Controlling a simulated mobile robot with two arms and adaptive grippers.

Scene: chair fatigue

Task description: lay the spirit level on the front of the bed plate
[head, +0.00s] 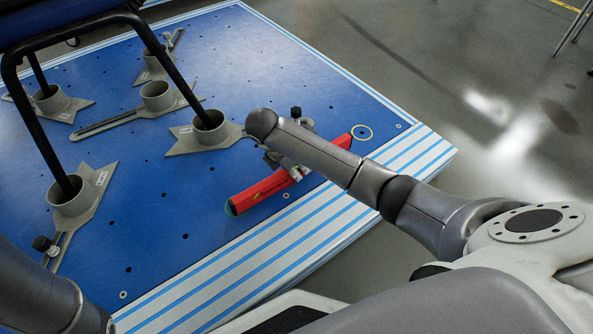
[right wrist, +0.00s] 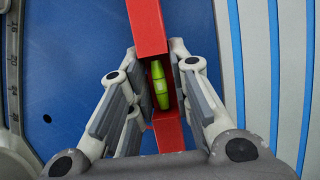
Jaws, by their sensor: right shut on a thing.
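The red spirit level (head: 262,189) lies lengthwise along the front of the blue bed plate (head: 190,205), just inside the striped front edge. I cannot tell whether it touches the plate or is slightly above it. My right gripper (head: 296,172) reaches over the middle of the level and is shut on it; the forearm hides part of both. In the right wrist view the level (right wrist: 148,25) runs between the fingers, with its green vial (right wrist: 160,85) showing between them. My left gripper is out of view.
Several grey clamp sockets (head: 205,131) stand on the plate behind the level, some around black chair legs (head: 37,125). The blue-and-white striped edge (head: 300,230) is bare. Open floor lies to the right.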

